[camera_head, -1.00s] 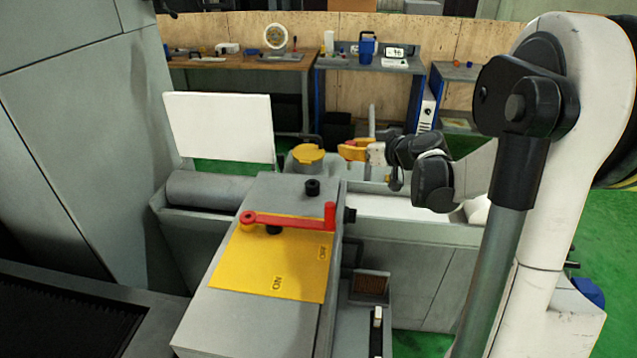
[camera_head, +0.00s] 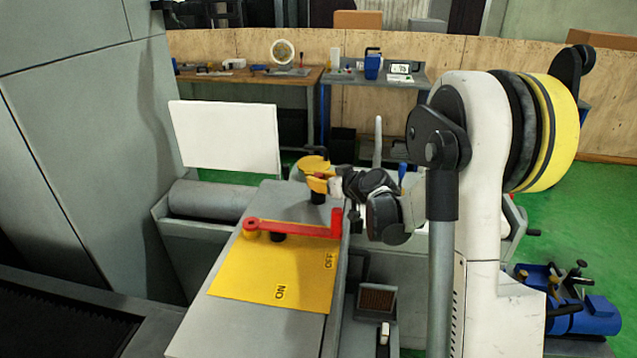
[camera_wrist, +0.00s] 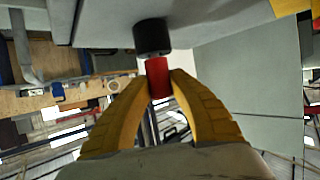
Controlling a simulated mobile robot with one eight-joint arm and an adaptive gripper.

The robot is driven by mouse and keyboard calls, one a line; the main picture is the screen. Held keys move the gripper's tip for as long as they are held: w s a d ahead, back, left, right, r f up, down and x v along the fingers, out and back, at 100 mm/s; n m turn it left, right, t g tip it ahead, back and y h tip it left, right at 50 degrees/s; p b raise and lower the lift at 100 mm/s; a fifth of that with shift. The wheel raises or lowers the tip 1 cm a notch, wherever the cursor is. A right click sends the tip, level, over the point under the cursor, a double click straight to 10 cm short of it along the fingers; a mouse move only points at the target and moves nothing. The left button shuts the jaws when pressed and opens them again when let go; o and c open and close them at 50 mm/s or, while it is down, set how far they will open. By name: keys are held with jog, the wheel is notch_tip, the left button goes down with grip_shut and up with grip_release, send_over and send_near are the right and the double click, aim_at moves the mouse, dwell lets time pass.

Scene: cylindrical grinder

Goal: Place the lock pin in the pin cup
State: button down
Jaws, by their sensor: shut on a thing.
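The lock pin, a short red cylinder (camera_wrist: 158,77), is held between the two yellow fingers of my gripper (camera_wrist: 158,84) in the wrist view. Just past its end is a short black cylinder (camera_wrist: 153,36), which looks like the pin cup, standing on a grey surface. The red end overlaps the black rim in that view; I cannot tell whether it is inside, touching or just short of it. In the head view the black cup (camera_head: 318,197) is on top of the grey housing, with my gripper (camera_head: 319,183) right above it. The pin itself is hard to make out there.
A red lever (camera_head: 290,230) lies over a yellow ON/OFF plate (camera_head: 265,270) close in front of the cup. A white panel (camera_head: 225,137) and a grey roller (camera_head: 212,198) are to the left.

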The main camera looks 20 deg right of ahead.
jog(key=shift+s, duration=0.1)
jog(key=shift+f, duration=0.15)
jog(key=c, duration=1.3)
grip_release()
jog(key=shift+r, duration=0.2)
